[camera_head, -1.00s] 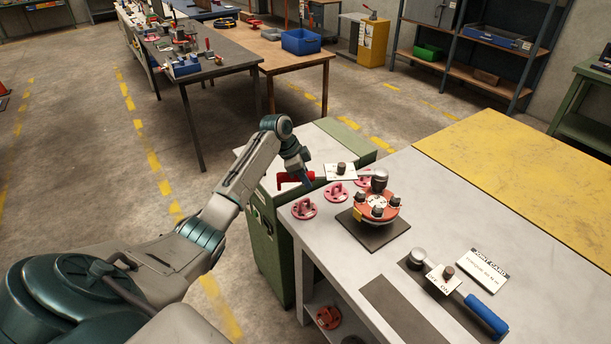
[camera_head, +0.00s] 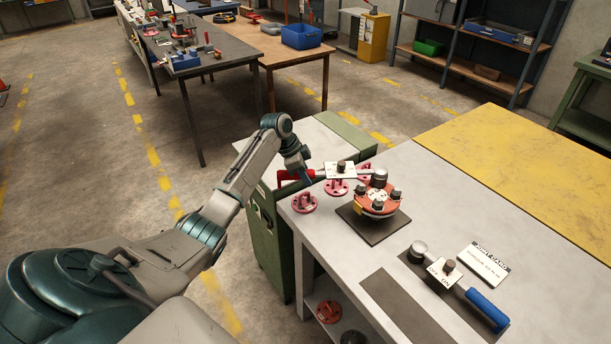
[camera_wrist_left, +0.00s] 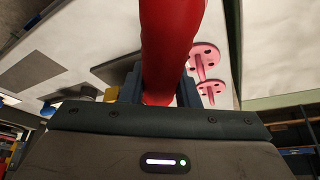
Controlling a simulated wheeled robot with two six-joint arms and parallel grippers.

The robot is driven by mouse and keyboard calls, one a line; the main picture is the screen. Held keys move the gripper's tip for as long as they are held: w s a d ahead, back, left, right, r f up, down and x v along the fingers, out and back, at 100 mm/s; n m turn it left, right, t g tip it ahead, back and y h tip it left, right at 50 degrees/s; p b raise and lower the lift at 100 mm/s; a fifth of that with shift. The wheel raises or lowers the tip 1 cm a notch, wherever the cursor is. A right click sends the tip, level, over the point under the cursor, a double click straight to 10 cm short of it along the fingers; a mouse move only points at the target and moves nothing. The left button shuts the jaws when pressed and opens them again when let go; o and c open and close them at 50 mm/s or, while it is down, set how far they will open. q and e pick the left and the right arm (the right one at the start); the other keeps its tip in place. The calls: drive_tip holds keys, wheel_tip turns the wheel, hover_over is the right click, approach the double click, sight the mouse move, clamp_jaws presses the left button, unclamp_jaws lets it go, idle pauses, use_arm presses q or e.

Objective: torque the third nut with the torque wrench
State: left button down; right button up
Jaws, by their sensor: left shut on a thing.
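The red-handled torque wrench (camera_head: 288,176) reaches from my left gripper to the spool flange, and its round head (camera_head: 379,177) sits over a far stud there. A white card with a dark knob (camera_head: 342,169) is on its shaft. My left gripper (camera_head: 304,174) is shut on the red handle. In the left wrist view the handle (camera_wrist_left: 170,45) stands between the fingers (camera_wrist_left: 160,92). The orange-red flange (camera_head: 375,200) has several dark nuts and stands on a dark square mat (camera_head: 372,228). The nut under the head is hidden. My right gripper is out of view.
Several pink fittings (camera_head: 304,203) lie near the bench's left edge. A blue-handled wrench (camera_head: 487,309) with a card lies at the front right, near a white joint card (camera_head: 483,263). A green cabinet (camera_head: 270,250) stands left of the bench. The yellow surface (camera_head: 520,180) is clear.

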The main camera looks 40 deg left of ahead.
use_arm(q)
drive_tip(key=w+a+b, duration=0.1)
drive_tip(key=w+m+b, duration=0.1)
drive_tip(key=b, duration=0.1)
drive_tip(key=w+a+m+b, duration=0.1)
drive_tip(key=w+b, duration=0.1)
drive_tip(key=shift+a+r+g+h, duration=0.1)
drive_tip(key=shift+a+g+h, duration=0.2)
drive_tip(key=w+m+b, duration=0.1)
drive_tip(key=b, duration=0.2)
drive_tip(key=w+a+m+b, duration=0.1)
drive_tip(key=w+b, duration=0.1)
drive_tip(key=b, duration=0.1)
drive_tip(key=w+g+b, duration=0.1)
drive_tip(key=b, duration=0.2)
drive_tip(key=shift+w+a+m, duration=0.25)
drive_tip(key=shift+a+m, duration=0.15)
